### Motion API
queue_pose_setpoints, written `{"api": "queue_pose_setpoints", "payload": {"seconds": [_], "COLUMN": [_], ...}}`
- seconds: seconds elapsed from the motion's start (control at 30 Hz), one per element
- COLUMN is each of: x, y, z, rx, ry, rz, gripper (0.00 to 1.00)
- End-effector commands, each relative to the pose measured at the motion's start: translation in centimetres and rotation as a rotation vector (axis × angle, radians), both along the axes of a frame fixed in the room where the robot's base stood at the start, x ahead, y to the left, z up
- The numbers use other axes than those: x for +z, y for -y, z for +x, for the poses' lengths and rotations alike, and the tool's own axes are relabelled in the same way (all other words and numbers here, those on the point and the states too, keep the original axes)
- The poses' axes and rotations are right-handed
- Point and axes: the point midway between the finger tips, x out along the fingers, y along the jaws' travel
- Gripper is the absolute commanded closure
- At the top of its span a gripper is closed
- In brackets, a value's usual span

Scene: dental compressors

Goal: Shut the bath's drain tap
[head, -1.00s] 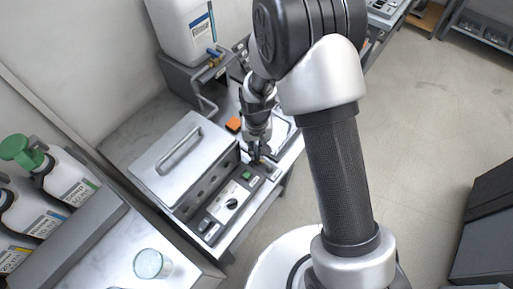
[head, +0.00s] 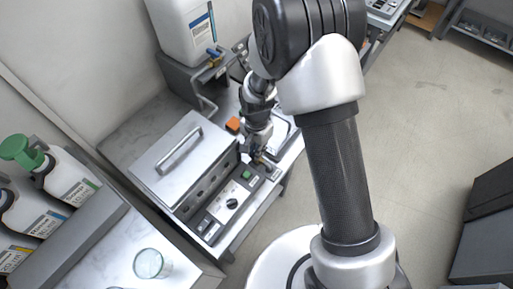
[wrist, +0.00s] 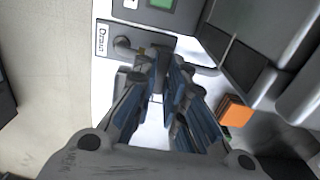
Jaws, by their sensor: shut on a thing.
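The bath (head: 178,162) is a metal box with a handled, closed lid and a dark front panel with a knob and a green switch. Its drain tap (head: 259,160) is at the panel's right end, with a small yellowish part showing. In the wrist view, a white "Drain" label (wrist: 102,41) sits beside the tap's grey pipe (wrist: 123,46). My gripper (head: 258,153) is at the tap, and in the wrist view its fingers (wrist: 160,78) are closed on the tap's handle. The fingers hide most of the handle, so its exact angle is unclear.
A white rinse canister (head: 190,30) with a blue tap stands on a raised shelf behind. An orange block (head: 233,125) lies near my wrist. A glass beaker (head: 150,264) and green-capped bottle (head: 62,175) are at left.

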Motion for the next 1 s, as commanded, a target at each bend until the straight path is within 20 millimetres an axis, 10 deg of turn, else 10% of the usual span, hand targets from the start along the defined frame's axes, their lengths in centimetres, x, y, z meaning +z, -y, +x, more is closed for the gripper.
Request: {"api": "queue_pose_setpoints", "payload": {"seconds": [0.57,0.6,1.0], "x": [0.01,0.01,0.00], "y": [-0.01,-0.01,0.00], "z": [0.02,0.02,0.00], "rx": [-0.030,-0.030,-0.028], "ry": [0.001,0.001,0.000], "rz": [0.001,0.001,0.000], "gripper": [1.00,0.86,0.68]}}
